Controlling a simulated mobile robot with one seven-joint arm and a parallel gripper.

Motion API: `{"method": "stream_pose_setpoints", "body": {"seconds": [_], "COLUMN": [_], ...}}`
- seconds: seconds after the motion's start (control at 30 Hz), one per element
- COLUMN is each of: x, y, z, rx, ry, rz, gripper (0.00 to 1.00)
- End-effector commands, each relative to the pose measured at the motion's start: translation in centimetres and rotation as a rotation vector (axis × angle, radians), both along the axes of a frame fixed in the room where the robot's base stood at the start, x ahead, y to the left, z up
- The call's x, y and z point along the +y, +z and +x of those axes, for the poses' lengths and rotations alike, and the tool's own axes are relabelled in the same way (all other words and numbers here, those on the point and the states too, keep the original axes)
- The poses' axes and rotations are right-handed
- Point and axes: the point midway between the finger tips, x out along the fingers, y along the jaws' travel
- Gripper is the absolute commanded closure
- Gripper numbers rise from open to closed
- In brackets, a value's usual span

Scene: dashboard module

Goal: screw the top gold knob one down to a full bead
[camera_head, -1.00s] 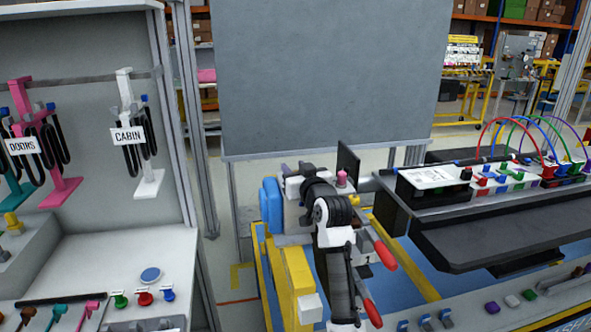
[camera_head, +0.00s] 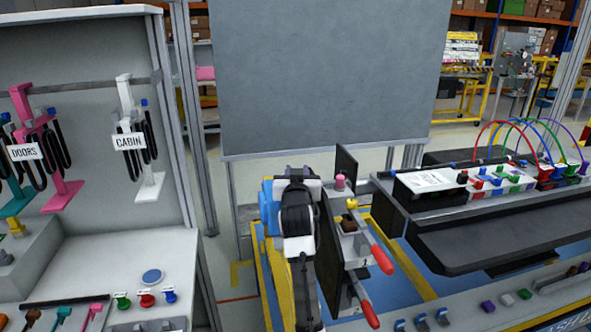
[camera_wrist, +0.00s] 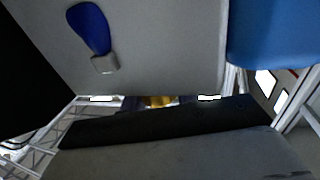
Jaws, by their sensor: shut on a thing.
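In the wrist view a small gold knob (camera_wrist: 158,101) shows just above a dark bar that hides its lower part. My gripper (camera_wrist: 158,103) appears shut on it, with a dark purplish tip on each side of the gold. In the head view my arm stands over the blue and yellow fixture, and my fingertips are hidden there. A yellow knob (camera_head: 352,203) shows right of the arm, between a pink knob (camera_head: 340,181) and a brown one (camera_head: 349,220). I cannot tell whether it is the one between my fingertips. The bead is not visible.
A dark upright panel (camera_head: 330,250) stands close to the right of my arm; another (camera_head: 346,165) stands behind. Two red handles (camera_head: 382,259) stick out at the right. A grey face with a blue handle (camera_wrist: 88,28) fills the top of the wrist view.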

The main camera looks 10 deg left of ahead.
Motion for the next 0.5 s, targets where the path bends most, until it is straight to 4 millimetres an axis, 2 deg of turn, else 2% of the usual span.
{"method": "stream_pose_setpoints", "body": {"seconds": [0.5], "x": [-0.48], "y": [-0.26], "z": [0.0], "rx": [0.0], "ry": [-0.333], "rz": [0.001], "gripper": [0.92]}}
